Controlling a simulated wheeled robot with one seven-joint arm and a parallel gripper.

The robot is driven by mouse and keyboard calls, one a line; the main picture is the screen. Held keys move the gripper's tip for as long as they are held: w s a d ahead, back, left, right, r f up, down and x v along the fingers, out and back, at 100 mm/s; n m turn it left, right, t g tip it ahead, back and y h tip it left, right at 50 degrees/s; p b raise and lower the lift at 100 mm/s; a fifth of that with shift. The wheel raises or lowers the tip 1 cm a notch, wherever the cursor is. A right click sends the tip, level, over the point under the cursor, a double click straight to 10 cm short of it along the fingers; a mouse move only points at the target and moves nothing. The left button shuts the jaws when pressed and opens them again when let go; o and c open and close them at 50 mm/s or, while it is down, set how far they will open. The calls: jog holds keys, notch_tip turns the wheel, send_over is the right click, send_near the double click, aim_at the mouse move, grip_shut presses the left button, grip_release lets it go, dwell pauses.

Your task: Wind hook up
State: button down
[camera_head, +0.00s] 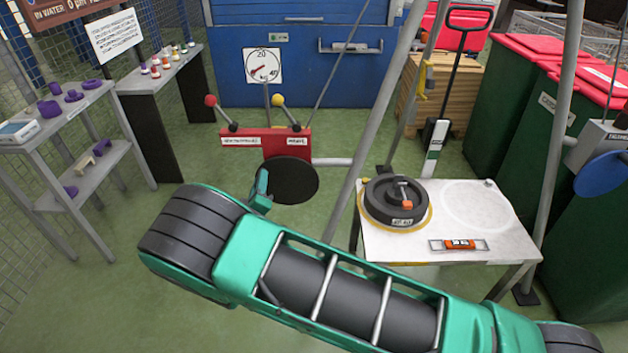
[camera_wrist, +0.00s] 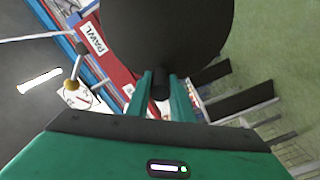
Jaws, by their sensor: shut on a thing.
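The red winch (camera_head: 248,146) stands in the middle, with a red-knobbed lever (camera_head: 211,101) and a yellow-knobbed lever (camera_head: 278,101). Its black crank disc (camera_head: 293,181) fills the top of the wrist view (camera_wrist: 165,30). My gripper (camera_head: 263,188) is at the disc's left edge. In the wrist view its green fingers (camera_wrist: 160,92) are shut on the disc's dark crank handle (camera_wrist: 160,84). A dark round weight (camera_head: 380,201) with a lifting eye and an orange part on top sits on a white table (camera_head: 480,205). I cannot clearly make out the hook.
Grey poles (camera_head: 370,120) rise around the white table. An orange level (camera_head: 458,245) lies on that table. Green bins (camera_head: 500,120) stand right, shelves (camera_head: 60,125) left.

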jog(key=shift+d+r+m, duration=0.25)
jog(key=shift+d+m, duration=0.05)
jog(key=shift+d, duration=0.15)
jog(key=shift+d+r+m, duration=0.4)
jog(key=shift+d+m, duration=0.15)
jog(key=shift+m, duration=0.35)
jog(key=shift+d+r+m, duration=0.4)
jog(key=shift+d+m, duration=0.15)
jog(key=shift+m, duration=0.35)
jog(key=c, duration=1.4)
grip_release()
jog(key=shift+o, duration=0.2)
jog(key=shift+a, duration=0.2)
jog(key=shift+s, duration=0.15)
